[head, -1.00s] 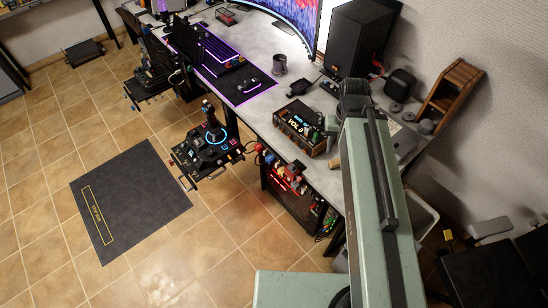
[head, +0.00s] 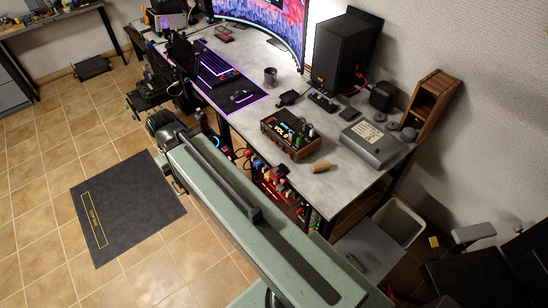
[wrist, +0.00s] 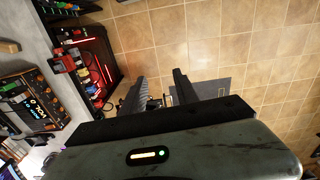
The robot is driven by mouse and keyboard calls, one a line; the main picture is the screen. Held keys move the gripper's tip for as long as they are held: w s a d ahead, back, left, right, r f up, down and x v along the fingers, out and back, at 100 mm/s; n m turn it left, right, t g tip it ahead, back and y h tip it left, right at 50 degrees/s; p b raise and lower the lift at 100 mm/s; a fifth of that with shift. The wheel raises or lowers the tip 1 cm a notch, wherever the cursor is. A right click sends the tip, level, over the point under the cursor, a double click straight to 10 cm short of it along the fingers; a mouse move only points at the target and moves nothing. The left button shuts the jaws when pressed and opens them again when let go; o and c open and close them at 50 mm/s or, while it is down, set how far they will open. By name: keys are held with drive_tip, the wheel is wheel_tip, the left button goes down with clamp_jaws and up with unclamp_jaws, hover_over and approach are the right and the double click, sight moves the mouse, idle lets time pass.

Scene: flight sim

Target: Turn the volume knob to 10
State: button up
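The volume box (head: 284,142) is a dark unit with wooden sides, standing on the desk. Its lit display appears to read VOL 0. Small knobs (head: 311,132) show on its right side; I cannot tell which one is the volume knob. The box also shows at the left edge of the wrist view (wrist: 30,100), turned on its side. My gripper (wrist: 158,76) has its two dark fingers spread apart with nothing between them. It is over the floor, clear of the desk and apart from the box. In the head view its fingers are hard to make out.
The grey desk (head: 350,187) holds a small wooden cylinder (head: 321,167), a grey device (head: 371,143), a speaker (head: 338,55), a mug (head: 270,76) and a keyboard (head: 215,68). A red-lit case (wrist: 93,65) stands below. A dark mat (head: 130,210) lies on the tiled floor.

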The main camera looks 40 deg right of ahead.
drive_tip(key=shift+w+a+f, duration=0.15)
drive_tip(key=shift+w+a, duration=0.05)
drive_tip(key=shift+a, duration=0.2)
drive_tip(key=shift+o, duration=0.7)
drive_tip(key=shift+w+a+f, duration=0.1)
drive_tip(key=shift+w, duration=0.05)
drive_tip(key=n+g+h+b, duration=0.5)
drive_tip(key=n+h+b, duration=1.35)
drive_tip(key=b, duration=2.05)
approach(288, 156)
wheel_tip(288, 156, up, 4)
drive_tip(key=n+y, duration=0.5)
drive_tip(key=shift+h, duration=0.25)
drive_tip(key=x, duration=0.2)
drive_tip(key=b+x, duration=0.1)
drive_tip(key=x, duration=0.2)
drive_tip(key=b+x, duration=0.1)
drive_tip(key=x, duration=0.2)
drive_tip(key=shift+w+f, duration=0.2)
drive_tip(key=shift+w, duration=0.1)
